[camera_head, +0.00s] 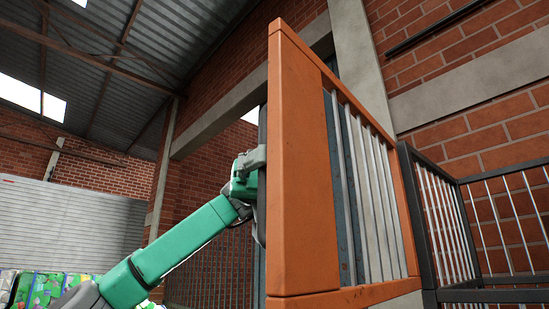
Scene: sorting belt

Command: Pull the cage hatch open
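The cage hatch (303,170) is an orange-framed panel with grey vertical bars. It stands upright in the middle of the head view, swung out at an angle from the dark cage (428,225) on the right. My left gripper (257,190) is at the hatch's left edge, on its far side. The gripper's fingers are partly hidden behind the orange frame, so I cannot tell whether they grip it or only touch it. My green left arm reaches up to it from the lower left. My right gripper is not in view.
Dark cage railings with thin light bars run along the right. Brick walls and a concrete pillar (362,70) stand behind. Bales of colourful material (40,288) lie at the lower left before a grey shutter (70,228). Open space shows left of the hatch.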

